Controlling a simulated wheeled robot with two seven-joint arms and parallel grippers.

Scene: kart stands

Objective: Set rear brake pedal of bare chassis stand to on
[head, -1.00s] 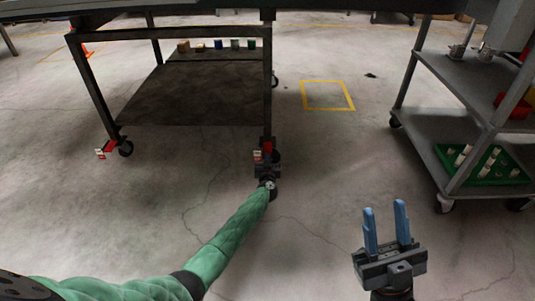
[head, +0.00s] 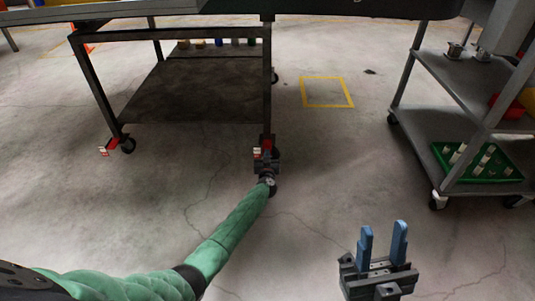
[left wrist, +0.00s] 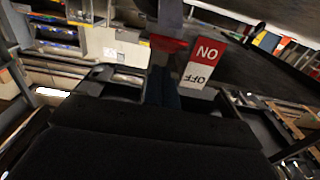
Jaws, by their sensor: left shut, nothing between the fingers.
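The stand (head: 268,80) has dark legs on casters. A red brake pedal (head: 267,141) is at the foot of its near right leg, with a red and white ON/OFF label beside it. In the left wrist view this pedal (left wrist: 168,43) and label (left wrist: 205,62) show close up, the label upside down. My left gripper (head: 266,158) is shut and empty, right at this pedal; I cannot tell whether it touches. Its fingers partly hide the pedal and caster. Another red pedal (head: 115,143) is at the left leg. My right gripper (head: 382,245) is open and empty over the floor.
The stand's lower shelf (head: 190,95) carries several small items at its back. A grey cart (head: 440,160) with a green tray (head: 485,170) stands at the right. A yellow square (head: 327,92) marks the floor. Floor between stand and cart is clear.

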